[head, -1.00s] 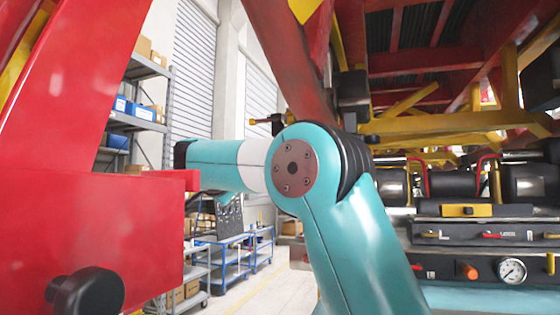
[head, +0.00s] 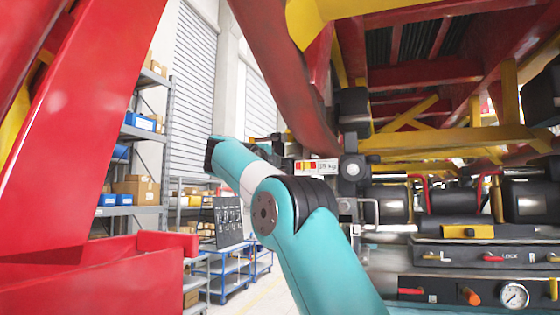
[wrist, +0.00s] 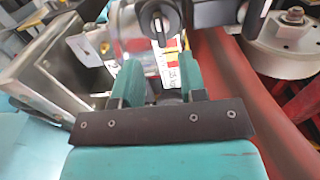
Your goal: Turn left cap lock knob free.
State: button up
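In the wrist view my gripper (wrist: 160,75) shows two teal fingers standing apart with a gap between them. Nothing is visibly clamped. A dark round knob (wrist: 160,18) with a slot-like mark sits just beyond the fingertips, at the top middle. In the head view a dark round knob (head: 352,170) sits on a grey bracket right of my arm; I cannot tell for sure whether it is the same knob or the left cap lock knob.
A white label with red and yellow (head: 316,167) is beside the bracket, and a similar label (wrist: 172,62) shows between the fingers. A red frame (head: 85,150) stands at left. A panel with a gauge (head: 514,296) is lower right. Shelves (head: 140,132) stand behind.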

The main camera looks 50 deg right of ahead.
jog(key=p+x, duration=0.4)
jog(key=x, duration=0.3)
jog(key=shift+w+d, duration=0.1)
jog(key=shift+d, duration=0.1)
jog(key=c, duration=0.6)
jog(key=shift+c, duration=0.2)
